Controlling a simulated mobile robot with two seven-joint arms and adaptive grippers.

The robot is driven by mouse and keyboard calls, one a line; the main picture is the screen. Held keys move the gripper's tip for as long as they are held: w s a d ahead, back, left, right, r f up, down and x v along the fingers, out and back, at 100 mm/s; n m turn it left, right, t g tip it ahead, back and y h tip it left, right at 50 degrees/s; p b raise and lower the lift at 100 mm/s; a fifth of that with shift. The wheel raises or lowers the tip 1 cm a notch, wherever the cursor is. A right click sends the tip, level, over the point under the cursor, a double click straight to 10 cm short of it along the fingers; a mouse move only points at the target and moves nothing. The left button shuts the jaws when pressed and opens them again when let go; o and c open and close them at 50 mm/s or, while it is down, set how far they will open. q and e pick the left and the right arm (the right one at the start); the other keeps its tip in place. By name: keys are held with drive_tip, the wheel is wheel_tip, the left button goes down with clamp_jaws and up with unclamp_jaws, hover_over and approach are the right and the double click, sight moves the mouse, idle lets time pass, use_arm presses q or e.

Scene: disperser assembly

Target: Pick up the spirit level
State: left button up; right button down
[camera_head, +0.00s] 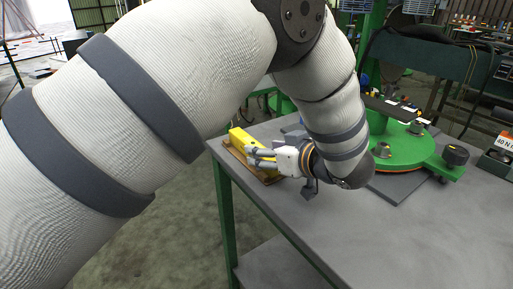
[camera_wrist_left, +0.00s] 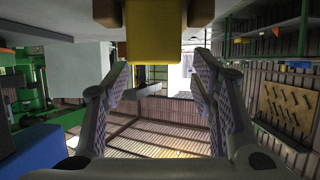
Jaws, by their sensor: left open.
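The yellow spirit level (camera_head: 243,139) lies on a brown wooden piece (camera_head: 262,177) near the left edge of the grey workbench. My left gripper (camera_head: 253,157) reaches in from the right side, its fingers pointing left beside the level. In the left wrist view my left gripper (camera_wrist_left: 160,78) is open, with nothing between its fingers. A yellow block face, the end of the level (camera_wrist_left: 154,40), shows at the top of that view, between brown pieces. Part of the level is hidden behind my arm and fingers in the head view. My right gripper is not in view.
The workbench (camera_head: 400,235) has free room at the front right. A green round fixture (camera_head: 415,150) with knobs stands behind my wrist on a dark plate. A dark box with a label (camera_head: 497,160) sits at the right edge. The bench's left edge drops to the floor.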

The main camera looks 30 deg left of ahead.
sight(253, 143)
use_arm(q)
drive_tip(key=x, duration=0.6)
drive_tip(key=shift+w+a+r, duration=0.15)
drive_tip(key=shift+w+a, duration=0.2)
drive_tip(key=shift+a, duration=0.05)
clamp_jaws()
